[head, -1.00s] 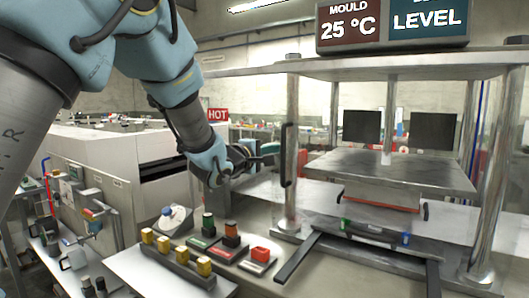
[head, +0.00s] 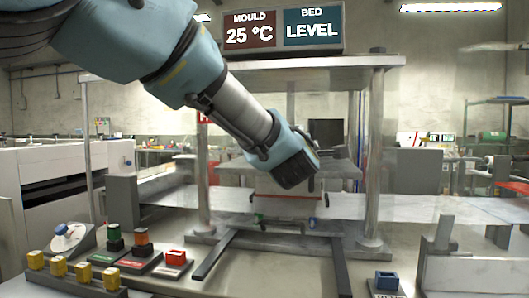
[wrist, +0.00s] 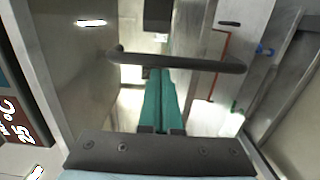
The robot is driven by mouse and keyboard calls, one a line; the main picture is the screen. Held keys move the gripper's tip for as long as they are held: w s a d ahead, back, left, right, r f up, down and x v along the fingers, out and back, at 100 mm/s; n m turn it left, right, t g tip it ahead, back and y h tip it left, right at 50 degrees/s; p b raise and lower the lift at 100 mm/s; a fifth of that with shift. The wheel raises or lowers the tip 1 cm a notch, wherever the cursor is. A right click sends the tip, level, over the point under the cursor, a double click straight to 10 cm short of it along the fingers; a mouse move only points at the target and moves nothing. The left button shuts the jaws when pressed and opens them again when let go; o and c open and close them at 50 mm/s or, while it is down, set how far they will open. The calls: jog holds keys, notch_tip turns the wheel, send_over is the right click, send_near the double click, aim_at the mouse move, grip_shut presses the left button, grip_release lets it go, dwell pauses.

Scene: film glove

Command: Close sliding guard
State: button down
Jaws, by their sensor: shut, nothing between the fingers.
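The dark bar handle (wrist: 180,61) of the sliding guard spans the middle of the wrist view. My gripper (wrist: 160,74) shows there as two teal fingers lying together, shut and empty. Their tips are at the bar, which crosses in front of or over them; I cannot tell whether they touch. In the head view my gripper's housing (head: 292,168) is in front of the press opening, and its fingers are hidden. The clear guard panel is hard to make out, so its exact position cannot be told.
The press has steel columns (head: 374,150) and a top plate (head: 318,64). Its sign (head: 283,31) reads mould 25 °C and bed level. Yellow buttons (head: 58,270) and a red switch (head: 176,257) stand at the front left. A blue-topped block (head: 387,281) is at front right.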

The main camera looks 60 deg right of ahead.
jog(key=s+d+p, duration=0.1)
jog(key=s+d, duration=0.1)
jog(key=s, duration=0.8)
jog(key=shift+d, duration=0.35)
jog(key=shift+s, duration=0.1)
